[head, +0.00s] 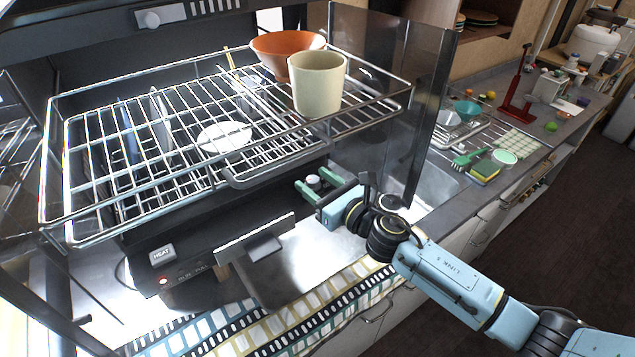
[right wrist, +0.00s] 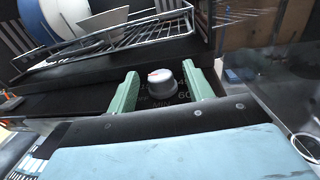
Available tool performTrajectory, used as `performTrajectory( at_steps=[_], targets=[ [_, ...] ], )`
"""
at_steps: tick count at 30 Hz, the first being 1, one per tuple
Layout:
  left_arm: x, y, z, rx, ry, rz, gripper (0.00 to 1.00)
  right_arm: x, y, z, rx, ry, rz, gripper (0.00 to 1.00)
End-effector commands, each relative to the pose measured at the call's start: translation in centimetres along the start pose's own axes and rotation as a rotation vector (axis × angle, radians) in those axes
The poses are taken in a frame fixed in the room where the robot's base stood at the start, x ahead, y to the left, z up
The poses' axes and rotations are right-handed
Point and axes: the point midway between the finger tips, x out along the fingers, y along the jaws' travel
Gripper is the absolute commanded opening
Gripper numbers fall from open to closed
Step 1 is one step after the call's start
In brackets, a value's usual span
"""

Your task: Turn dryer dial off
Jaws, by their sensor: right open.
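The dryer dial (head: 313,181) is a small light knob low on the dish dryer's dark front. In the right wrist view the grey dial (right wrist: 164,88) has a red mark on its face, and white markings with "60" and "MIN" beside it. My right gripper (head: 318,185) has green fingers, open on either side of the dial. In the right wrist view the right gripper (right wrist: 161,77) shows a gap between each finger and the dial. The dryer's black body (head: 205,262) has a HEAT button (head: 162,254) and a small red lit lamp (head: 164,281). My left gripper is out of view.
A wire rack (head: 150,170) above holds an orange bowl (head: 275,45), a cream cup (head: 318,85) and plates. A dark glossy panel (head: 400,100) stands right of the rack. A patterned cloth (head: 270,325) lies in front. A sponge (head: 485,172) and brush lie right.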

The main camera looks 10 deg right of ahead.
Motion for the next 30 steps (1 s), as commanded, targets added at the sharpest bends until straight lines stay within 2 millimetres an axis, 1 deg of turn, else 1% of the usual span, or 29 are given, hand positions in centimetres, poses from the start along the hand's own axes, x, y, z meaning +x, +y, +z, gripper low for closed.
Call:
performTrajectory(
  at_steps=[4, 7, 11, 15, 18, 21, 24, 30],
  targets=[
    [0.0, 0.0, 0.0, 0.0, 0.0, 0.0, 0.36, -0.3, 0.0, 0.0, 0.0, 0.0, 0.0, 0.51],
    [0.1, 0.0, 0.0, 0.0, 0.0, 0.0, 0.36, -1.3, 0.0, -0.1, -0.001, 0.001, 0.0, 0.51],
    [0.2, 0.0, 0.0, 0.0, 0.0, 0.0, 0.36, -3.6, 0.0, -0.2, -0.003, 0.003, 0.001, 0.51],
    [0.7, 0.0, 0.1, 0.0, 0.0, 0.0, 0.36, -7.0, 0.0, -0.3, -0.001, 0.004, 0.0, 0.51],
    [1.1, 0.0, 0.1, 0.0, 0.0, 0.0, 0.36, -9.1, 0.0, -0.3, -0.001, 0.003, 0.001, 0.51],
    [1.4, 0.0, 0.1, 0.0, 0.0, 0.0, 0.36, -10.8, 0.0, -0.2, 0.0, 0.003, 0.001, 0.51],
    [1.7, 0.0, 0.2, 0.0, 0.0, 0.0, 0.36, -12.1, 0.0, -0.2, 0.001, 0.002, 0.0, 0.51],
    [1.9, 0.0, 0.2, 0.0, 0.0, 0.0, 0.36, -13.3, 0.0, -0.1, -0.001, 0.0, 0.0, 0.51]
  ],
)
